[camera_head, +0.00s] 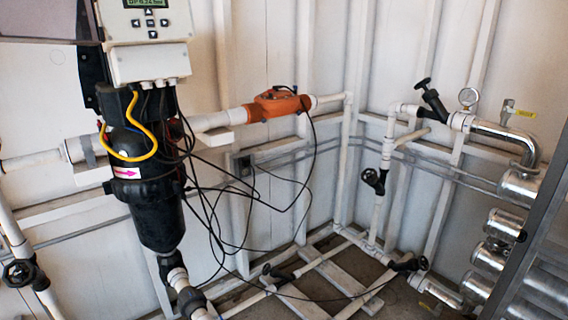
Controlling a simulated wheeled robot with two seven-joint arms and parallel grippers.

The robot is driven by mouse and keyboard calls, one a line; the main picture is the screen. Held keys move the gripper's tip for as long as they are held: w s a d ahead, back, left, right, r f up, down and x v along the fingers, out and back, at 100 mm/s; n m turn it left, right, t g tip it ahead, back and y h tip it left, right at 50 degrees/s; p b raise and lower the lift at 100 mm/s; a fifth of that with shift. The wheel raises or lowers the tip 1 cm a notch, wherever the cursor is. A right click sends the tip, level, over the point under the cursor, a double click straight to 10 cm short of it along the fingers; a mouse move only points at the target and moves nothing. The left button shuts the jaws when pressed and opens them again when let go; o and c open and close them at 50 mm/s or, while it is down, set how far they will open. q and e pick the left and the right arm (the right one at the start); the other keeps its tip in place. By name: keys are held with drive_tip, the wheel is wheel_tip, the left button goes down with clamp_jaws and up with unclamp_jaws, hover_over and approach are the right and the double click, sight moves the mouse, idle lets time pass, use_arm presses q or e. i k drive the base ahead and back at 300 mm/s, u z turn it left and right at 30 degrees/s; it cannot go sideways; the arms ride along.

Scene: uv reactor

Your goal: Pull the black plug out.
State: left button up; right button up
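A small dark grey box that looks like a socket (242,165) sits on the wall rail, right of the black reactor housing. Thin black cables (225,185) hang in loops around it, and some pass close to or reach it. A black plug may be at this box, but it is too small to tell apart from the box and cables. Neither of my grippers is in view.
The black UV reactor (155,215) with a yellow cable (150,150) stands left, under a grey control box (147,40). An orange flow unit (275,103) sits on the white pipe. Valves and metal cylinders (520,187) crowd the right. White pipes run low in front.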

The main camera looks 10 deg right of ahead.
sight(246, 162)
drive_tip(key=z, duration=0.2)
drive_tip(key=i, duration=0.3)
drive_tip(key=z, duration=0.9)
drive_tip(key=i, duration=1.65)
drive_tip(key=u, duration=0.4)
